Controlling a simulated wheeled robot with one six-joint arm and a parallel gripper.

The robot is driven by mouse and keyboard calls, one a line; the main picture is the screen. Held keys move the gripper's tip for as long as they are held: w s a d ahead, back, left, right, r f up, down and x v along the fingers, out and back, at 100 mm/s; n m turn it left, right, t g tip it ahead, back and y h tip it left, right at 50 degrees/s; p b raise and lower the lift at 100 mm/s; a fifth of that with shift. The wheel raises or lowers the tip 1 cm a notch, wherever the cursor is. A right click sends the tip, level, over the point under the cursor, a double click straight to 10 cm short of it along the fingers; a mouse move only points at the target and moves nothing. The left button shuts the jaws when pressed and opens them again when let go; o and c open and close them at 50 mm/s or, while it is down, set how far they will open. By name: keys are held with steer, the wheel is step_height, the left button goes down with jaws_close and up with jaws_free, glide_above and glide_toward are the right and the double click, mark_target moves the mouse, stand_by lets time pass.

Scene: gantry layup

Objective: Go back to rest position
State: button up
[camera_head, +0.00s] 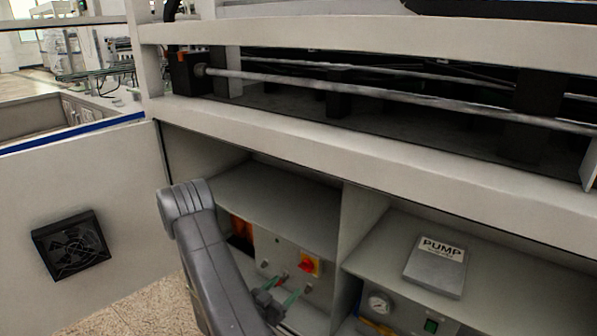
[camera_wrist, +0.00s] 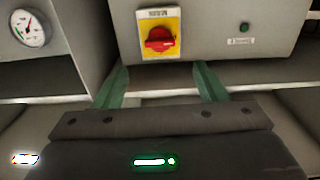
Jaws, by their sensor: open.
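My gripper (camera_wrist: 162,80) is open, with its two green fingers apart and nothing between them in the wrist view. It faces the front of a grey control box (camera_wrist: 205,55) inside the cabinet. A red rotary switch (camera_wrist: 160,39) on a yellow plate sits just beyond and above the fingertips, and I see no contact with it. In the head view my arm reaches down into the left cabinet compartment, with my gripper (camera_head: 284,283) low in front of the box. The red switch (camera_head: 309,265) shows just above and right of the fingers.
A divider (camera_head: 358,232) stands right of my arm. The gantry frame beam (camera_head: 380,165) runs above. An open door with a black fan (camera_head: 70,245) stands left.

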mark_target(303, 269)
steer(key=b+x, duration=0.1)
steer(key=x, duration=0.7)
steer(key=shift+w+d+b, duration=0.2)
steer(key=shift+b, duration=0.2)
steer(key=shift+w, duration=0.1)
steer(key=shift+m, duration=0.3)
